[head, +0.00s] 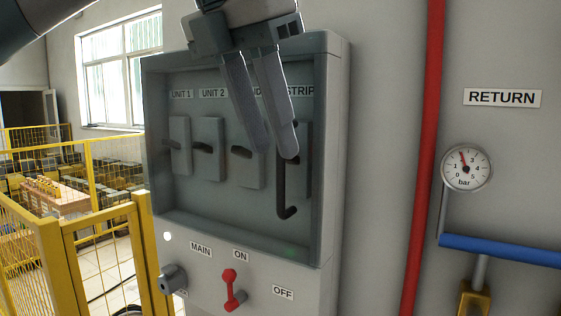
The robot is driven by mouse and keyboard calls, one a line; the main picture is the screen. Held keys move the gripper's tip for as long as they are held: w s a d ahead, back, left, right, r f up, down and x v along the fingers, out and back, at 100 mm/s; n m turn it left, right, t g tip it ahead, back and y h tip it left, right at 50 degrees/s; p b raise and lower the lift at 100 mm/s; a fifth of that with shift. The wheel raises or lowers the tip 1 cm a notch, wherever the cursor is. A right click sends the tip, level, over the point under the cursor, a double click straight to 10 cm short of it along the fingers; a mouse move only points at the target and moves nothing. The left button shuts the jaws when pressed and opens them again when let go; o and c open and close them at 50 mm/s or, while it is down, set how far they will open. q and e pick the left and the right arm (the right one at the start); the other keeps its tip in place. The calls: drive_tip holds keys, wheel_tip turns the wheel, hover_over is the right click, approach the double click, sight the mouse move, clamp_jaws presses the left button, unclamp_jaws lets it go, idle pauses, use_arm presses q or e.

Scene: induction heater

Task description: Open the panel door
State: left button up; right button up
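The panel door (230,213) is the grey-framed, see-through front of the wall cabinet in the middle of the head view. It looks closed. Its dark bar handle (285,190) stands upright near the right side, with a hooked lower end; its upper part is hidden behind a finger. My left gripper (272,154) reaches down from the top, in front of the door. Its two long fingers are apart with a gap between them and nothing visible inside it. The tips are beside the handle's upper part; I cannot tell whether they touch. My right gripper is not in view.
Labelled switches, including UNIT 1 (180,146), sit behind the door. Below are a red lever (231,289) and a dark knob (172,279). A red pipe (421,150) and a pressure gauge (466,168) are to the right. Yellow fencing (105,225) stands left.

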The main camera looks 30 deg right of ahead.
sight(278, 158)
use_arm(q)
drive_tip(key=shift+p+x, duration=0.6)
drive_tip(key=shift+x, duration=2.1)
clamp_jaws()
